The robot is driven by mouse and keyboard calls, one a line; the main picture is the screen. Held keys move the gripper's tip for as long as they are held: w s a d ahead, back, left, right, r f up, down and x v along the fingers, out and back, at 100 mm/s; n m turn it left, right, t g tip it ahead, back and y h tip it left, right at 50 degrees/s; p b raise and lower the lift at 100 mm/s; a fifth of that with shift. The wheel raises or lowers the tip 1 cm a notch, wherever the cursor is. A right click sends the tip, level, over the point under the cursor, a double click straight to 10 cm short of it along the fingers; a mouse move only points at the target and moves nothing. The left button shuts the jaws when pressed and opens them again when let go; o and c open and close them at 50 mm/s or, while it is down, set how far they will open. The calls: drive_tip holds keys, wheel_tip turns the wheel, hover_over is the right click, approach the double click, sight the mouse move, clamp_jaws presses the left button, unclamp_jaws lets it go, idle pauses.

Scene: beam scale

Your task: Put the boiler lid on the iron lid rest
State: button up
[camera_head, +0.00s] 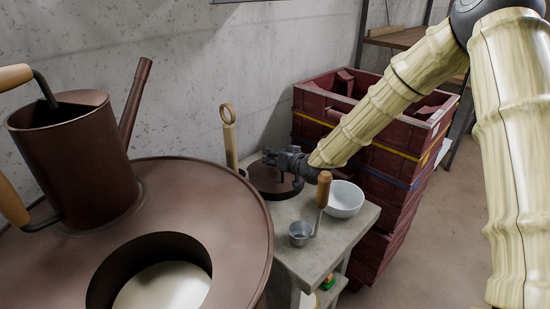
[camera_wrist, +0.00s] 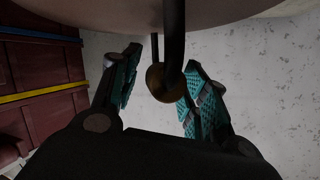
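The boiler lid (camera_head: 272,184), a dark brown disc, sits flat on the small grey table beside the boiler (camera_head: 235,215). The boiler's round top opening is uncovered and shows pale contents. My gripper (camera_head: 283,161) is low over the lid, at its handle. The fingers are spread, with a clear gap on the left side of the knob. I cannot make out the iron lid rest; the lid may hide it.
A brown watering can (camera_head: 75,155) stands on the boiler. On the grey table (camera_head: 335,245) are a white bowl (camera_head: 346,199) and a metal scoop (camera_head: 301,233) with an upright wooden handle. A ring-topped wooden handle (camera_head: 229,140) stands behind. Stacked red crates (camera_head: 385,160) stand right of the table.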

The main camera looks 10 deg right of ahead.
drive_tip(key=shift+r+p, duration=0.35)
drive_tip(key=shift+r, duration=0.2)
drive_tip(key=v, duration=0.7)
drive_tip(key=shift+s+r+b, duration=0.15)
drive_tip(key=shift+s+b, duration=0.1)
drive_tip(key=shift+b, duration=0.2)
drive_tip(key=shift+d, duration=0.1)
